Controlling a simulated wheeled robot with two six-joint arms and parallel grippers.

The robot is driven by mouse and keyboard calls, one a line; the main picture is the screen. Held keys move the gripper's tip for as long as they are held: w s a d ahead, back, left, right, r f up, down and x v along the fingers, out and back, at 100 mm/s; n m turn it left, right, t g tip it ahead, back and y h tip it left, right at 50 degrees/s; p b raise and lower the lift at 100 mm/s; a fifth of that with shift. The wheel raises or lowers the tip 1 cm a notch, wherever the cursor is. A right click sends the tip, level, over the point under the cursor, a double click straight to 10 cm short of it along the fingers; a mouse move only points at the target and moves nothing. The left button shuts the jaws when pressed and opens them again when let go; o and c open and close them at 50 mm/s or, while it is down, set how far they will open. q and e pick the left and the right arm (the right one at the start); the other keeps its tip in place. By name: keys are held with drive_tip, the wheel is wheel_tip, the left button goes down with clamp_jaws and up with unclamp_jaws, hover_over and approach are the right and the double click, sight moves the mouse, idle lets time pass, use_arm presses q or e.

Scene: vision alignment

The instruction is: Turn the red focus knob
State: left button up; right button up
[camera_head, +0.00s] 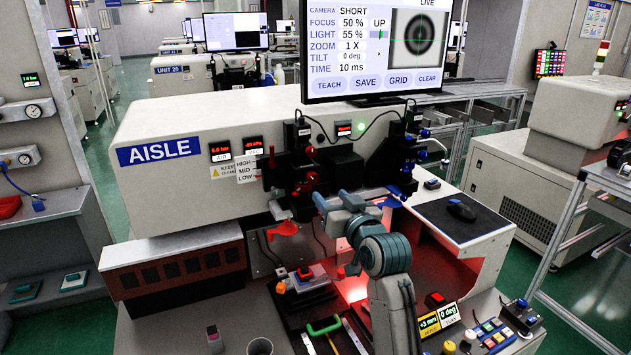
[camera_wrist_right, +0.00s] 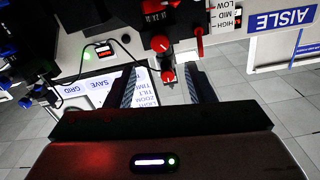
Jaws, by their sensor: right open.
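Red knobs (camera_head: 312,178) sit on the black camera mount on the left of the machine front. In the right wrist view, one red knob (camera_wrist_right: 168,76) lies between the finger tips, and another red knob (camera_wrist_right: 161,43) sits beyond it. I cannot read which is the focus knob. My right gripper (camera_head: 332,204) is open close in front of this mount. Its two fingers also show in the right wrist view (camera_wrist_right: 161,80), one on each side of the knob; contact is not clear. The monitor (camera_head: 375,50) reads focus 50 %. My left gripper is not in view.
A second black mount with blue knobs (camera_head: 408,165) stands to the right. A red lever (camera_head: 283,229) and a tray of tools, including a green-handled one (camera_head: 324,325), lie below. A mouse (camera_head: 461,210) rests on a dark pad at right.

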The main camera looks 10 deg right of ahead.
sight(313, 180)
drive_tip(key=w+p, duration=0.1)
drive_tip(key=w, duration=0.1)
drive_tip(key=w+a+p, duration=0.1)
drive_tip(key=w, duration=0.5)
drive_tip(key=shift+w+a+p, duration=0.25)
drive_tip(key=shift+a+p, duration=0.1)
drive_tip(key=shift+p, duration=0.05)
drive_tip(key=shift+w+a, duration=0.1)
drive_tip(key=shift+w, duration=0.45)
drive_tip(key=c, duration=1)
drive_tip(key=shift+f, duration=0.1)
drive_tip(key=shift+n, duration=0.4)
drive_tip(key=n+b, duration=0.1)
drive_tip(key=n, duration=0.1)
drive_tip(key=shift+f+n+b, duration=0.1)
drive_tip(key=shift+n+b, duration=0.2)
drive_tip(key=shift+n, duration=0.1)
drive_tip(key=shift+n+b, duration=1.05)
drive_tip(key=shift+n, duration=1.45)
